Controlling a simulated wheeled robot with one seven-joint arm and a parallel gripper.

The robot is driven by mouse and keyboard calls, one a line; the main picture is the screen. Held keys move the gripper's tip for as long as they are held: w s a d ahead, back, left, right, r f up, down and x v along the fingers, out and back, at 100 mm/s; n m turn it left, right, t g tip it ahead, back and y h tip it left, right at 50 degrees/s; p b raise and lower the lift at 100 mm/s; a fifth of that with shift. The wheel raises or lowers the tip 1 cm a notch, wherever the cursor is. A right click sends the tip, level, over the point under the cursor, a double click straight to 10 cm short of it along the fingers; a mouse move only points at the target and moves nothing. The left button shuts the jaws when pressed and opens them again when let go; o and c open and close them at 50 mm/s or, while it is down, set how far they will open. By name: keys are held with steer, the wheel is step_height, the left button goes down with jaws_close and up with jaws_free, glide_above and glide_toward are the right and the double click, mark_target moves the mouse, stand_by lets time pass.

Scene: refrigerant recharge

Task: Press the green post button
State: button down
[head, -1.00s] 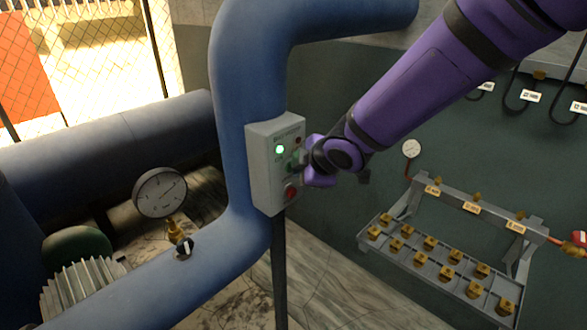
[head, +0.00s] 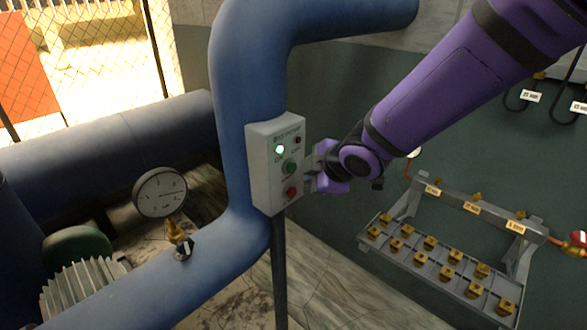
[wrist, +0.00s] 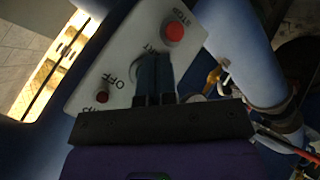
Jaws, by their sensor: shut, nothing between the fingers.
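The grey control box (head: 262,165) is mounted at the blue vertical pipe. It carries a green button (head: 290,167), a red button (head: 292,193) below it, a lit green lamp (head: 280,149) and a dark red lamp (head: 298,141). My gripper (head: 309,176) is shut and empty, just right of the box face, near the buttons. In the head view the green button is uncovered. In the wrist view my shut fingers (wrist: 154,75) lie in front of the panel, with the red stop button (wrist: 174,32) beyond them. The green button is not clearly visible there.
A pressure gauge (head: 160,192) stands on the lower blue pipe (head: 150,290), left of the box. A grey rack with brass fittings (head: 450,255) is at the right. Labelled hoses hang at the upper right. Room right of the box is partly filled by my arm.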

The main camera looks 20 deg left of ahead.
steer(key=d, duration=0.1)
steer(key=s+d, duration=0.1)
steer(key=d, duration=0.1)
steer(key=shift+s+d, duration=0.2)
steer(key=shift+d, duration=0.05)
stand_by(0.7)
steer(key=d+r+m+t+h, duration=0.15)
steer(key=d+r+m, duration=0.3)
steer(key=d, duration=0.45)
steer(key=d+r+m+h, duration=0.2)
steer(key=d+r+m, duration=0.25)
steer(key=d, duration=0.55)
steer(key=d+r+m+t+h, duration=0.1)
steer(key=d+r+m+h, duration=0.15)
steer(key=d+r, duration=0.45)
steer(key=s+d+r+m+g+h, duration=0.1)
steer(key=s+d+m+g, duration=0.1)
steer(key=s+d+m, duration=1)
steer(key=s+d, duration=0.4)
steer(key=s, duration=0.2)
steer(key=shift+s+d, duration=0.15)
steer(key=shift+d, duration=0.1)
